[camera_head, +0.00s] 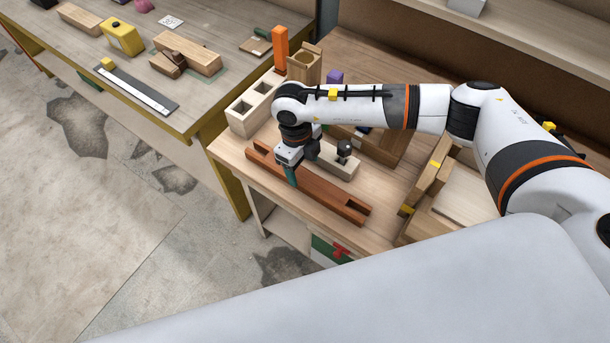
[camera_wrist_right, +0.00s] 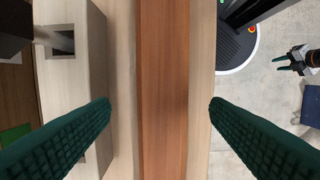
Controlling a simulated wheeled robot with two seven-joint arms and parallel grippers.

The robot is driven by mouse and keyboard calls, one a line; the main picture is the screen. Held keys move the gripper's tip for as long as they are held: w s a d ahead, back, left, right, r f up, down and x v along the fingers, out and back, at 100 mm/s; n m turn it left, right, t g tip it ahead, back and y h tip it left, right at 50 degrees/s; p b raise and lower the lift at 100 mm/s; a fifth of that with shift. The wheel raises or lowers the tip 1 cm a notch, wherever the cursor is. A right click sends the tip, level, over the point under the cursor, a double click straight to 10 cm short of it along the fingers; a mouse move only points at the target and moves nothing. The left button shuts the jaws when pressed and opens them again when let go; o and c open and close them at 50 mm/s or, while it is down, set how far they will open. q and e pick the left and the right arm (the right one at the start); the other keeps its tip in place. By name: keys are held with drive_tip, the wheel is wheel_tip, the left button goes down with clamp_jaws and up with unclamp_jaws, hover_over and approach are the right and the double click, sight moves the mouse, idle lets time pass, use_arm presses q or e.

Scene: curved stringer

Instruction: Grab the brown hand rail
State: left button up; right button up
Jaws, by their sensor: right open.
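The brown hand rail (camera_head: 330,198) is a long reddish-brown bar lying along the front edge of the light wooden table (camera_head: 240,157). It has a slot near its near right end. My right gripper (camera_head: 291,180) is over the rail's middle, pointing down. In the right wrist view the rail (camera_wrist_right: 164,90) runs top to bottom between the two green fingers (camera_wrist_right: 160,107). The fingers are apart, with gaps on both sides of the rail. My left gripper (camera_wrist_right: 281,63) shows small at the right of the wrist view, its fingers spread, away from the table.
A pale block with square holes (camera_head: 250,106) and an orange post (camera_head: 280,50) stand behind the rail. A light wood piece with a dark knob (camera_head: 344,150) lies close beside it. A wooden box (camera_head: 465,195) is at the right. Another workbench (camera_head: 120,52) stands at the left.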

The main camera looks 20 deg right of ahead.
sight(304, 177)
drive_tip(key=f, duration=0.1)
drive_tip(key=f+p, duration=0.1)
drive_tip(key=f, duration=0.1)
drive_tip(key=shift+s+d+f+p, duration=0.1)
drive_tip(key=shift+s+f+p, duration=0.15)
drive_tip(key=shift+s+p, duration=0.1)
drive_tip(key=shift+f, duration=0.4)
use_arm(q)
drive_tip(key=shift+w+r, duration=0.2)
drive_tip(key=shift+r, duration=0.4)
drive_tip(key=shift+w+r, duration=0.15)
drive_tip(key=shift+r, duration=0.4)
drive_tip(key=shift+s, duration=0.1)
use_arm(e)
drive_tip(key=shift+c, duration=0.5)
drive_tip(key=shift+r, duration=0.1)
drive_tip(key=c, duration=1.2)
